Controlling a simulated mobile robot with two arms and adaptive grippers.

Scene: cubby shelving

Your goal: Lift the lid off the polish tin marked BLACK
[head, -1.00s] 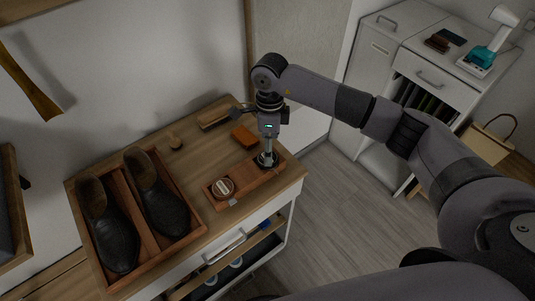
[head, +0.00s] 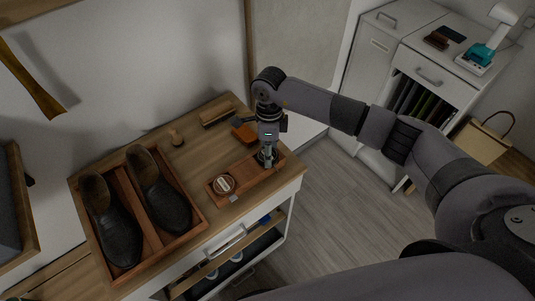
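A wooden tray (head: 238,182) on the cabinet top holds two round tins. The left tin (head: 223,184) has a pale label on its top; I cannot read the lettering. The right tin (head: 262,158) looks dark and is mostly hidden by my gripper, so no marking shows. My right gripper (head: 267,163) points straight down over this dark tin, with its fingertips at or around it. At this size I cannot tell whether the fingers are closed on the lid. My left gripper is not in view.
A wooden box (head: 196,228) with two dark shoes stands left of the tray. An orange-brown block (head: 244,134), a brush (head: 216,113) and a small wooden knob-shaped item (head: 176,138) lie behind it. A white cabinet (head: 443,80) stands at the right.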

